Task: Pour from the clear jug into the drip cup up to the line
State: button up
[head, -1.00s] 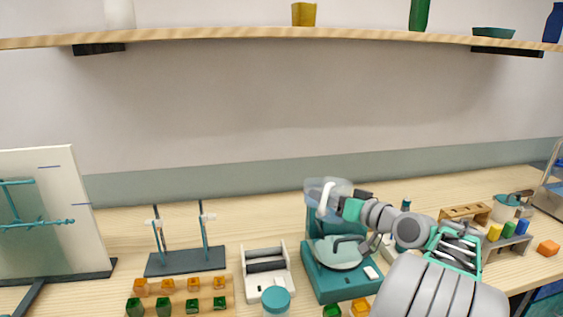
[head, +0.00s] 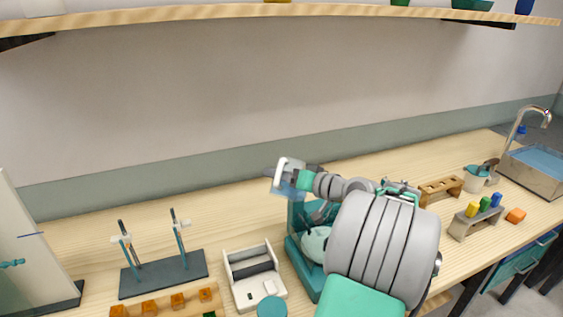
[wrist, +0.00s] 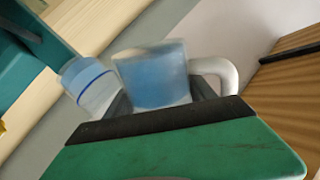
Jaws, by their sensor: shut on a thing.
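The clear jug (head: 283,184), with a white handle, is held by my gripper (head: 303,179) above the bench, by the top of the teal machine. The wrist view shows the jug (wrist: 155,78) with blue liquid inside and its white handle (wrist: 226,75) to the right. My gripper (wrist: 160,112) is shut on the jug; its fingertips are mostly hidden. A clear cup with a blue line (wrist: 90,86), seemingly the drip cup, appears just left of the jug. Its fill level is unclear. In the head view I cannot make out this cup. I cannot tell how far the jug is tilted.
The teal machine (head: 298,246) stands close below my arm. Left of it are a white device (head: 243,292) and a dark stand with two rods (head: 165,275). A wooden rack (head: 440,188) and a sink (head: 537,170) are at right. Bench behind the stand is clear.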

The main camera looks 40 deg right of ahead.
jog(key=shift+f, duration=0.1)
jog(key=shift+s+m+p, duration=0.25)
jog(key=shift+m+p, duration=0.05)
dwell(0.4)
jog(key=shift+r+m+g+y+p, duration=0.3)
jog(key=shift+r+m+g+p, duration=0.25)
jog(key=shift+p, duration=1.1)
dwell(1.5)
dwell(0.4)
jog(key=shift+r+m+p, duration=0.45)
jog(key=shift+m+p, duration=0.1)
jog(key=shift+p, duration=1.3)
dwell(1.8)
